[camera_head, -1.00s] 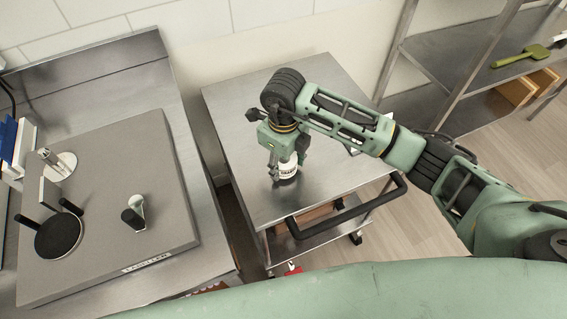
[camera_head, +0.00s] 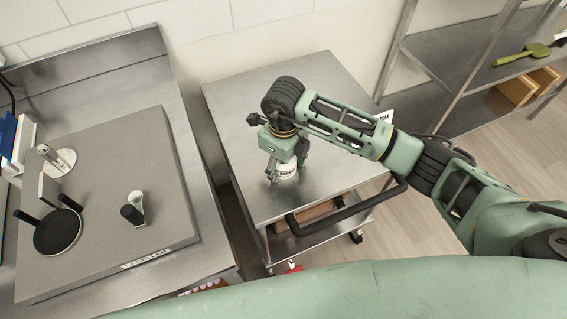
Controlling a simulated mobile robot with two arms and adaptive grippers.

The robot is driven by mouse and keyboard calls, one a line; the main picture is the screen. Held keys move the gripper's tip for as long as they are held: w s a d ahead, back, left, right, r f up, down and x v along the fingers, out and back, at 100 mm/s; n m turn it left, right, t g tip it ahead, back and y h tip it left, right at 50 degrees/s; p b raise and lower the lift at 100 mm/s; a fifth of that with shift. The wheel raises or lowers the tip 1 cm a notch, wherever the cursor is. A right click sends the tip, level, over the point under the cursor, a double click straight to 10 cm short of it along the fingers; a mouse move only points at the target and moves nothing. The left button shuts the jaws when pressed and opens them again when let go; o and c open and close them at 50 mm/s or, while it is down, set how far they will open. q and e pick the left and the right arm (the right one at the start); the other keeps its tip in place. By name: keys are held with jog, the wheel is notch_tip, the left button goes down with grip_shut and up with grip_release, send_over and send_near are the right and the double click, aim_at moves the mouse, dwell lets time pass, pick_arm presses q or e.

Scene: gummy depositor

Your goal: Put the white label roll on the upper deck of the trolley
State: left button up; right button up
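The white label roll (camera_head: 287,172), with dark lettering on its side, is at my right gripper (camera_head: 287,168), over the front left part of the trolley's upper deck (camera_head: 330,83). The gripper points down with its fingers on either side of the roll and appears shut on it. The roll's lower edge is at or very near the bare metal deck; its upper part is hidden by the gripper. My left gripper is not in view.
The trolley's black handle (camera_head: 347,212) runs along its front right edge. A steel bench with a grey labeller (camera_head: 110,185) stands to the left. A shelf rack (camera_head: 455,50) with a green scoop (camera_head: 521,55) is at the right. Most of the deck is free.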

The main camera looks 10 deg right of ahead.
jog(key=shift+o, duration=0.4)
jog(key=shift+s+f, duration=0.1)
jog(key=shift+f, duration=0.35)
jog(key=shift+r, duration=0.15)
jog(key=shift+r+p, duration=0.5)
notch_tip(320, 180, up, 13)
jog(key=b, duration=0.2)
jog(key=shift+f, duration=0.2)
jog(key=shift+f, duration=0.1)
